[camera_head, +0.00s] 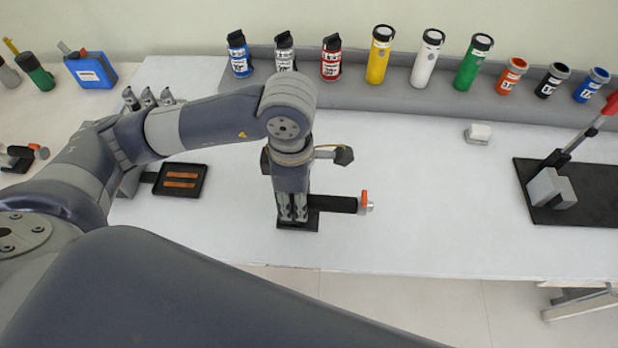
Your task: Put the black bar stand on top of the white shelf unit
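The black bar stand (334,204) is on the white table below my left gripper. Its black bar points right and ends in a grey and orange tip. Its dark base shows under the fingers. My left gripper (292,213) points down over the left end of the bar stand, its fingers close together. They hide the part between them, so I cannot tell whether they grip it. My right gripper is not in view.
Several coloured cylinders, including a yellow one (380,55), stand along a grey rack (400,97) at the back. A black tray with orange bars (181,181) lies left of the gripper. A lever device on a black plate (595,195) stands at right. The table between is clear.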

